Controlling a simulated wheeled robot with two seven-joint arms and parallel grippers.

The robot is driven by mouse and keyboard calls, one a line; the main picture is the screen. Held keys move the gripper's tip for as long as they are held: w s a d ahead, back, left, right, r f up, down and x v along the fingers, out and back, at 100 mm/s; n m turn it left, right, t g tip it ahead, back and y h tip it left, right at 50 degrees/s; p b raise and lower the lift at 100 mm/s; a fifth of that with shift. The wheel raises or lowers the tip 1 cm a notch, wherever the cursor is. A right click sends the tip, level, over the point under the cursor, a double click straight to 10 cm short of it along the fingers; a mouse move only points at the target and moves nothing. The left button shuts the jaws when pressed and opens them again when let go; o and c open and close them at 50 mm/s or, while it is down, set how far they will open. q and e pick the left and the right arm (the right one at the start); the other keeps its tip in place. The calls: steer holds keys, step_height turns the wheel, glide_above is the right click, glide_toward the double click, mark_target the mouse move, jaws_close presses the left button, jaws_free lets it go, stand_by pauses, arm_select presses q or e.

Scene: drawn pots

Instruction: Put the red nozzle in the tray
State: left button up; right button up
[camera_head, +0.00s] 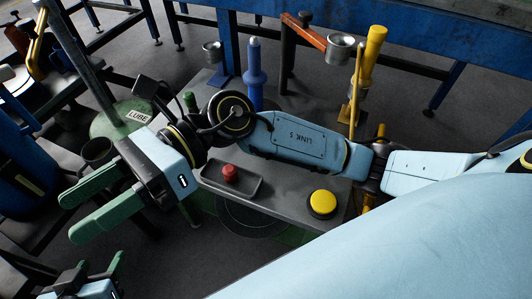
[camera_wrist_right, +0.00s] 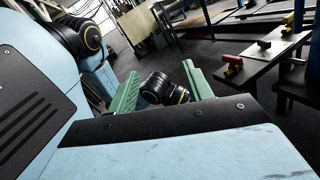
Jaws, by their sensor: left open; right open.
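The red nozzle (camera_head: 230,173), a short ribbed red piece, sits inside the shallow dark grey tray (camera_head: 252,189) on the bench, near the tray's middle. Nothing holds it. My right gripper (camera_head: 68,217), with green fingers, is open and empty, left of the tray and clear of the bench. Its open fingers also show in the right wrist view (camera_wrist_right: 163,88), with a black joint visible beyond them. My left gripper (camera_head: 98,262) is open at the lower left edge, partly cut off. My right forearm passes over the bench behind the tray and hides part of it.
A yellow dome button (camera_head: 322,204) is right of the tray. A blue spindle-shaped piece (camera_head: 255,75), a yellow piece (camera_head: 371,55) and metal cups (camera_head: 341,46) stand behind my right arm. Dark floor lies in front.

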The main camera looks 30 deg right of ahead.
steer(key=w+d+r+m+t+y, duration=0.2)
steer(key=w+d+r+m+t, duration=0.15)
steer(key=m+t, duration=0.65)
steer(key=w+d+r+m+t+y, duration=0.25)
steer(key=w+d+m+t, duration=0.2)
steer(key=m+t, duration=0.6)
steer(key=w+d+f+m+t+h, duration=0.2)
steer(key=d+f+m+t+h, duration=0.15)
steer(key=m+h, duration=0.4)
steer(key=w+d+f+m+t+h, duration=0.25)
steer(key=d+m+h, duration=0.2)
steer(key=m, duration=0.55)
steer(key=s+d+f+m+g+h, duration=0.2)
steer(key=s+d+f+m+g, duration=0.1)
steer(key=f, duration=0.4)
steer(key=s+d+f+m+g+h, duration=0.3)
steer(key=f+m+g, duration=0.1)
steer(key=f+m, duration=0.2)
steer(key=s+d+f+m+g+h, duration=0.3)
steer(key=f+m+g, duration=0.1)
steer(key=f, duration=0.4)
steer(key=shift+d+f+m, duration=0.1)
steer(key=shift+d+m, duration=0.2)
steer(key=shift+d, duration=0.1)
steer(key=shift+s+f+g, duration=0.2)
steer(key=shift+s+g, duration=0.05)
